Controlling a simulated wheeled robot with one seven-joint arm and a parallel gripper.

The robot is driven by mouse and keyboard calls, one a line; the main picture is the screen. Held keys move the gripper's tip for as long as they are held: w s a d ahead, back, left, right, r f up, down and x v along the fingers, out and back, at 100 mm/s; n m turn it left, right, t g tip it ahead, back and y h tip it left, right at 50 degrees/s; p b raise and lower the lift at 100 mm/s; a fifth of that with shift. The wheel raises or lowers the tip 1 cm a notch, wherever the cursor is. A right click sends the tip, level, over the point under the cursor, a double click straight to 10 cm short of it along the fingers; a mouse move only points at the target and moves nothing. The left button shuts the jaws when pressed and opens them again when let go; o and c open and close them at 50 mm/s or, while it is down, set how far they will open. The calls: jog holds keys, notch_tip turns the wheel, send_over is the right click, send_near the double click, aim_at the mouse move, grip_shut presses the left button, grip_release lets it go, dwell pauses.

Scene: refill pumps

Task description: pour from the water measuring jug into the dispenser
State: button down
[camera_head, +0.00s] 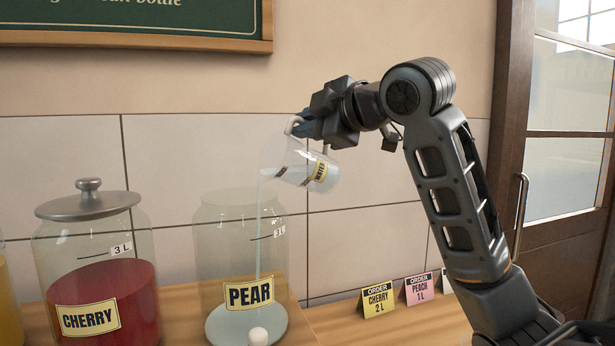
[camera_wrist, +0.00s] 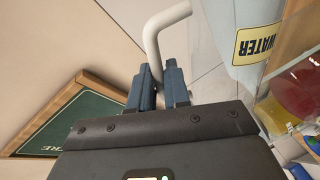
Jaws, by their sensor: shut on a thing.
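The water measuring jug (camera_head: 305,168) is tilted well over, with its mouth down to the left above the open PEAR dispenser (camera_head: 207,245). A thin pale stream runs from its lip down into the dispenser, where a shallow layer of liquid covers the bottom. My gripper (camera_head: 302,127) is shut on the jug's white handle at the upper right of the dispenser. In the wrist view my gripper (camera_wrist: 160,88) pinches the handle (camera_wrist: 150,40), and the jug's WATER label (camera_wrist: 262,40) shows at the upper right.
The lidded CHERRY jar (camera_head: 95,275) with red liquid stands left of the dispenser. Order cards for cherry (camera_head: 377,300) and peach (camera_head: 418,288) stand on the wooden counter (camera_head: 335,325) at the right. A green board (camera_head: 140,15) hangs on the wall above.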

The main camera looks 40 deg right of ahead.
jog(key=shift+r, duration=0.1)
jog(key=shift+a, duration=0.15)
jog(key=shift+r, duration=0.1)
jog(key=shift+a+r+n, duration=0.1)
jog(key=shift+a+n, duration=0.05)
jog(key=shift+n, duration=0.15)
dwell(0.4)
jog(key=shift+a+r+h, duration=0.15)
jog(key=shift+h, duration=0.15)
jog(key=shift+a+r+n, duration=0.1)
jog(key=shift+a+n, duration=0.1)
jog(key=shift+n, duration=0.2)
jog(key=shift+p, duration=0.3)
